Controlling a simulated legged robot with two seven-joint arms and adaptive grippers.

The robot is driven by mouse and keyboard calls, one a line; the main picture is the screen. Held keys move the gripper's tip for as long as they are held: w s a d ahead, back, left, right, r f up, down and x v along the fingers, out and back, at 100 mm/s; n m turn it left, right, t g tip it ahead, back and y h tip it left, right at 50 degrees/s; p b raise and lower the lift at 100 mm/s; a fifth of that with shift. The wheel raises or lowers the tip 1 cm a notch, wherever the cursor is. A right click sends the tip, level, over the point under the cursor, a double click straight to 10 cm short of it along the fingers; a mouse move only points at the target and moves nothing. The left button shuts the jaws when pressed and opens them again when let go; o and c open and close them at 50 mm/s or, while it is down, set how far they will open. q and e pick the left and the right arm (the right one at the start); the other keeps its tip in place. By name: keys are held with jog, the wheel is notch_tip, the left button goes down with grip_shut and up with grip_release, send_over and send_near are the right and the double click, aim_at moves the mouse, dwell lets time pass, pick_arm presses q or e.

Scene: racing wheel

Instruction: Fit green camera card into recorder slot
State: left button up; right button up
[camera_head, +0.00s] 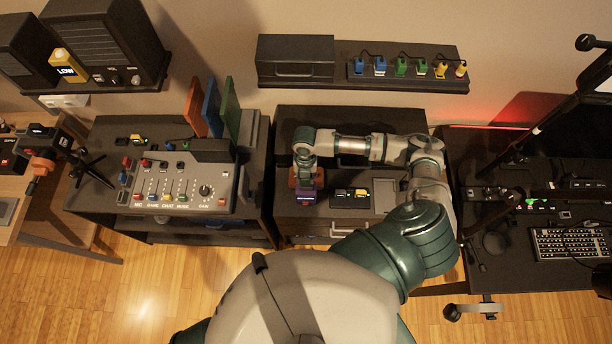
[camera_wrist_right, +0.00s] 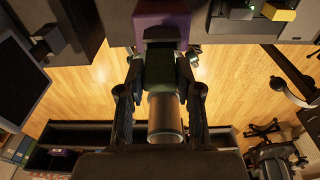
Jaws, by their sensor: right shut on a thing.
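My right gripper (camera_head: 305,174) is low over the middle cabinet top. In the wrist view its two fingers (camera_wrist_right: 160,88) close from either side on a dark green block (camera_wrist_right: 160,70), which looks like the green camera card. A purple unit (camera_head: 306,196) with a dark label is just in front of the gripper; it also shows in the wrist view (camera_wrist_right: 160,22), right beyond the block. Which unit is the recorder is not clear, and its slot is hidden. I cannot tell whether the block touches the purple unit. My left gripper is in neither view.
A dark holder with a yellow-marked item (camera_head: 361,192) sits right of the purple unit. A mixing console (camera_head: 180,186) with upright coloured panels is at left. A wall shelf (camera_head: 420,82) with several coloured plugs is above. A keyboard (camera_head: 570,243) lies on the right desk.

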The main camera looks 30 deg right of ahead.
aim_at(305, 181)
jog(key=shift+f, duration=0.25)
jog(key=shift+d+f, duration=0.1)
jog(key=shift+f, duration=0.25)
jog(key=shift+f+b, duration=0.55)
jog(key=shift+f, duration=0.35)
jog(key=o, duration=0.9)
jog(key=shift+r, duration=0.25)
jog(key=r, duration=0.7)
jog(key=w+r, duration=0.1)
jog(key=r, duration=0.3)
jog(key=shift+w+d+r, duration=0.1)
jog(key=shift+d, duration=0.25)
